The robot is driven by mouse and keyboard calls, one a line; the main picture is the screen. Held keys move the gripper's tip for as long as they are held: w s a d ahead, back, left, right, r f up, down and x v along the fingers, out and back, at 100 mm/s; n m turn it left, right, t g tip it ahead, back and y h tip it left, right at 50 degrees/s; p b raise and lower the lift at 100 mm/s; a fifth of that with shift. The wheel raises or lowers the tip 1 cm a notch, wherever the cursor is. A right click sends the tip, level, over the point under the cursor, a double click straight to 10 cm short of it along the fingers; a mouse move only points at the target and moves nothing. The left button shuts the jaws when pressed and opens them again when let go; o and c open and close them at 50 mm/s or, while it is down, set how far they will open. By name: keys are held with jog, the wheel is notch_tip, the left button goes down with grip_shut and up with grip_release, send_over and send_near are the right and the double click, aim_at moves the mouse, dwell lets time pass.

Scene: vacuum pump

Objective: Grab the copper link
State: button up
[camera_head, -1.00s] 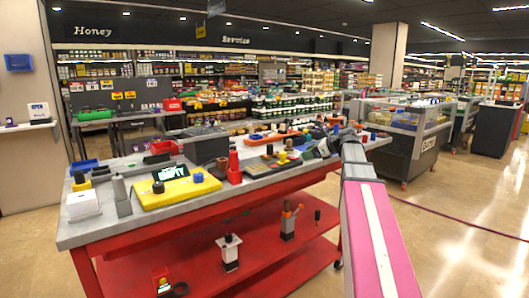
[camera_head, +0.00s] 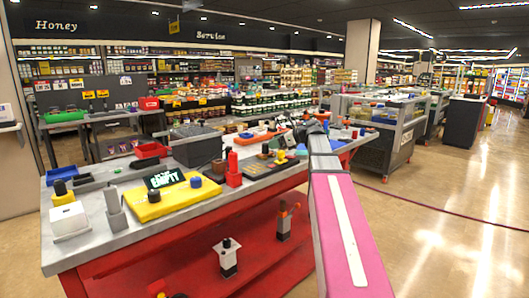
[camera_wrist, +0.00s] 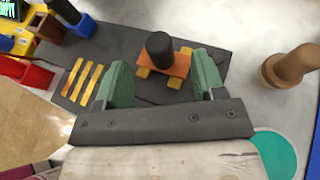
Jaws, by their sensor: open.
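An orange-copper coloured link (camera_wrist: 180,65) with an upright black knob (camera_wrist: 159,46) lies across yellow bars on a dark plate in the wrist view. My gripper (camera_wrist: 161,85) has two green fingers spread apart. The fingers stand left and right of the copper piece, with a gap on each side, and hold nothing. The fingertips look close to the plate, but I cannot tell their exact height. In the head view the dark plate (camera_head: 258,168) is on the grey-topped table, and my arm hides much of the gripper area.
Three yellow bars (camera_wrist: 83,81) lie on the plate, left of the fingers. A brown peg (camera_wrist: 288,67) stands at right. The grey tabletop (camera_head: 101,232) holds a yellow box (camera_head: 165,200).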

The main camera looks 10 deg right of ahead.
aim_at(262, 153)
jog(key=shift+x, duration=3.5)
jog(key=shift+r, duration=0.1)
jog(key=c, duration=1)
